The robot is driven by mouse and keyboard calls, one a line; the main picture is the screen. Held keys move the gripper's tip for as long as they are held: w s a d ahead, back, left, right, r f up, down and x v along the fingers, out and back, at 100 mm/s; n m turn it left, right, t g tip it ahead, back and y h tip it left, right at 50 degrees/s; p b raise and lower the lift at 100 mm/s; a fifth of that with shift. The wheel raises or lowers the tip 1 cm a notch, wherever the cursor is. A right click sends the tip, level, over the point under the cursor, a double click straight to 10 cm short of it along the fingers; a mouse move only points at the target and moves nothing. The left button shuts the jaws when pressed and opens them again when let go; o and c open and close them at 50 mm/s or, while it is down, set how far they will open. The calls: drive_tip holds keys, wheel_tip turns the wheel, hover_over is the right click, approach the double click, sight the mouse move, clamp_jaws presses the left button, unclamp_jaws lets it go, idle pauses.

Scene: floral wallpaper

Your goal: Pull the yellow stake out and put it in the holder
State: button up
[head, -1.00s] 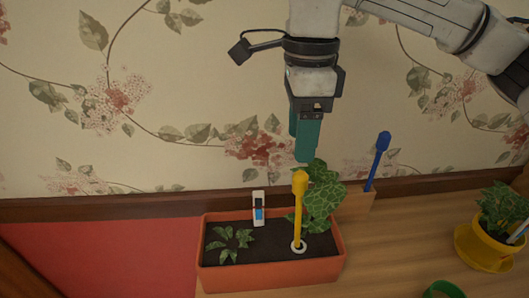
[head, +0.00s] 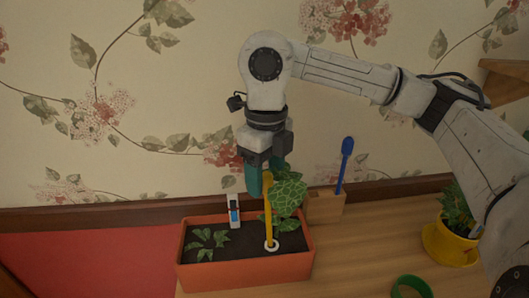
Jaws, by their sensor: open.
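The yellow stake (head: 268,213) stands upright in the soil of the orange planter (head: 245,273), with a white ring at its foot. My gripper (head: 262,184), with teal fingers, points down at the top of the stake. The fingers are open, and the stake's head is partly hidden at them; I cannot tell whether they touch it. The wooden holder (head: 322,207) stands behind and right of the planter, with a blue stake (head: 345,163) upright in it.
A leafy plant (head: 289,192) stands right beside the stake. A small plant (head: 205,240) and a white marker (head: 234,212) are also in the planter. A yellow pot (head: 447,243) and a green ring-shaped rim (head: 411,287) are at the right. Wooden tabletop between them is clear.

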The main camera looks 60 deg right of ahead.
sight(265, 192)
drive_tip(key=shift+f, duration=2.35)
drive_tip(key=shift+c, duration=0.3)
clamp_jaws()
